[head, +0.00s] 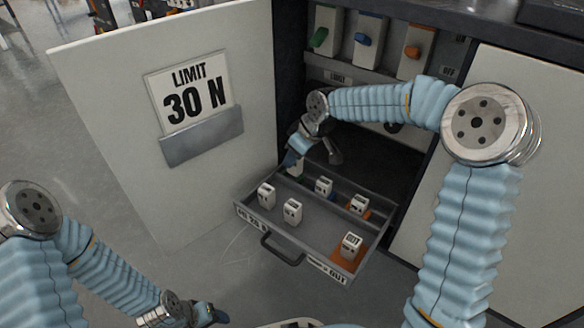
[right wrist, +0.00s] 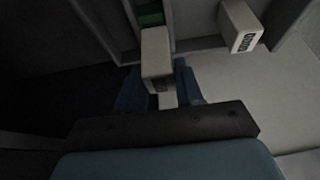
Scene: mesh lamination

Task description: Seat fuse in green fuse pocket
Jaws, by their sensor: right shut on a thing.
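My right gripper (head: 290,160) is at the back left corner of the open drawer, pointing down. In the right wrist view its blue fingers (right wrist: 158,88) are shut on a white fuse (right wrist: 157,50). A green patch of the green fuse pocket (right wrist: 150,14) shows just past the fuse's far end. In the head view a bit of the green pocket (head: 296,172) shows below the gripper, and the held fuse is mostly hidden. I cannot tell whether the fuse is in the pocket or above it. My left gripper (head: 210,315) is low at the bottom left, away from the drawer; its jaws are unclear.
The drawer (head: 283,258) holds other white fuses, one at a blue pocket (head: 323,186) and others on orange pads (head: 350,246). A cabinet door with a "LIMIT 30 N" sign (head: 194,92) stands open at left. Green, blue and orange switches (head: 363,40) are above.

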